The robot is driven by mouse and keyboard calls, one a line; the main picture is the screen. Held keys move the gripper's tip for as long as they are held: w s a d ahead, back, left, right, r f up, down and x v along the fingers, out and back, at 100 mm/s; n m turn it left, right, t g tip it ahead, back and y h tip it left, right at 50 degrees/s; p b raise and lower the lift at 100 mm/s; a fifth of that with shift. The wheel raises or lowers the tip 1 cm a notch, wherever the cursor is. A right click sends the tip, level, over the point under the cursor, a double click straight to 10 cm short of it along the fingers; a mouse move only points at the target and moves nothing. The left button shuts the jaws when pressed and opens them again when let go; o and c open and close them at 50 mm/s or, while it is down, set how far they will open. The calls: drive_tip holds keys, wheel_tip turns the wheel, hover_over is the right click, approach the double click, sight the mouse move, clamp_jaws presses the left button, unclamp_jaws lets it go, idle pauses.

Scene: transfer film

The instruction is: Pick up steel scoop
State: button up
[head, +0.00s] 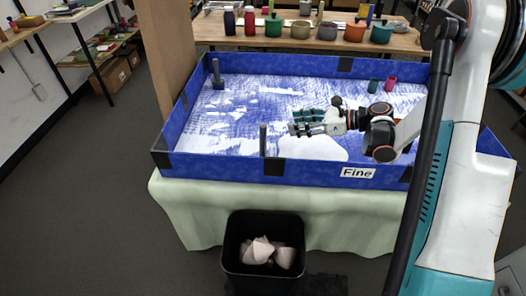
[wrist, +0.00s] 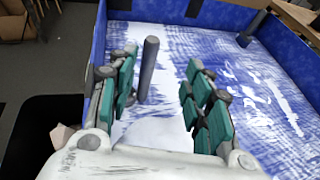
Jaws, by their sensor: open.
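A grey upright handle (head: 263,140), perhaps the steel scoop's, stands inside the front wall of the blue tray (head: 310,166). In the wrist view this handle (wrist: 148,68) shows between my fingers, nearer the left one and seemingly beyond the fingertips. Its lower end is hard to make out, so I cannot tell its full shape. A similar grey upright piece (head: 217,73) stands at the tray's back left; it also shows in the wrist view (wrist: 252,28). My gripper (head: 300,122) is open, pointing left, to the right of the front handle and apart from it.
The tray holds white and blue streaked material and carries a "Fine" label (head: 358,173). Two small cups (head: 389,83) stand at its back right. A black bin (head: 235,268) with crumpled pieces is in front. Several pots and jars (head: 273,25) line the back table.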

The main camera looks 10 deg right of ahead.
wheel_tip(320, 180, down, 2)
drive_tip(key=g, duration=0.1)
drive_tip(key=b, duration=0.2)
approach(264, 135)
drive_tip(key=w+a+f, duration=0.3)
drive_tip(key=a, duration=0.1)
drive_tip(key=shift+n, duration=0.4)
drive_tip(key=shift+b+x, duration=1.5)
drive_tip(key=shift+x, duration=1.1)
drive_tip(key=shift+c, duration=0.2)
clamp_jaws()
